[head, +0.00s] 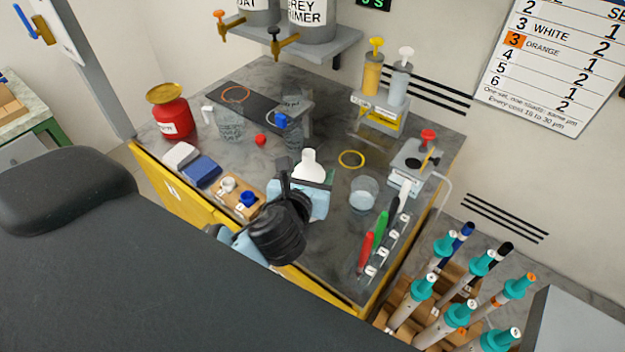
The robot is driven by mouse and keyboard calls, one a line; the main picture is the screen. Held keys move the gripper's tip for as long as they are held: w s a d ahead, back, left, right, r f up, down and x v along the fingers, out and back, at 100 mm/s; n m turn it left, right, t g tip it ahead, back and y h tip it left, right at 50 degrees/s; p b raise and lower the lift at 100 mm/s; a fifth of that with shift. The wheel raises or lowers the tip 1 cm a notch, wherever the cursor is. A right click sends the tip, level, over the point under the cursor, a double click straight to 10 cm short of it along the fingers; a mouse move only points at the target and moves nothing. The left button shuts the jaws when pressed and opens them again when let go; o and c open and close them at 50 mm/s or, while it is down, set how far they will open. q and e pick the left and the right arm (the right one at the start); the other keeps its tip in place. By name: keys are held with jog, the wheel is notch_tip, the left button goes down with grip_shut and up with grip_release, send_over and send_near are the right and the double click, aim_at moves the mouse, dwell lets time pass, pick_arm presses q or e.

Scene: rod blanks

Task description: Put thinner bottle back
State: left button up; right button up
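A white bottle (308,168) with a narrow neck is upright near the middle of the grey bench; I take it for the thinner bottle, but no label shows. My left gripper (304,184), dark with pale blue parts, is right at the near side of the bottle and hides its lower part. I cannot tell whether its fingers close on the bottle or whether the bottle touches the bench. My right gripper is not in view.
A clear cup (363,193) and a yellow ring (351,159) are right of the bottle. A red can (172,117) stands far left. Colored pens (380,228) line the right edge. A pump-bottle stand (378,120) is at the back. Beakers stand behind left.

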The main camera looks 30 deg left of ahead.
pick_arm(q)
jog(key=shift+w, duration=0.1)
jog(key=shift+w+a, duration=0.2)
jog(key=shift+w, duration=0.15)
jog(key=shift+w+f+b, duration=0.15)
jog(key=shift+f+b, duration=0.3)
jog(key=shift+f, duration=1.3)
jog(key=shift+f, duration=0.15)
jog(key=o, duration=1.2)
jog(key=shift+o, duration=0.2)
jog(key=shift+s+r, duration=0.2)
jog(key=v, duration=1.1)
jog(key=shift+s+p, duration=0.3)
jog(key=shift+p, duration=0.1)
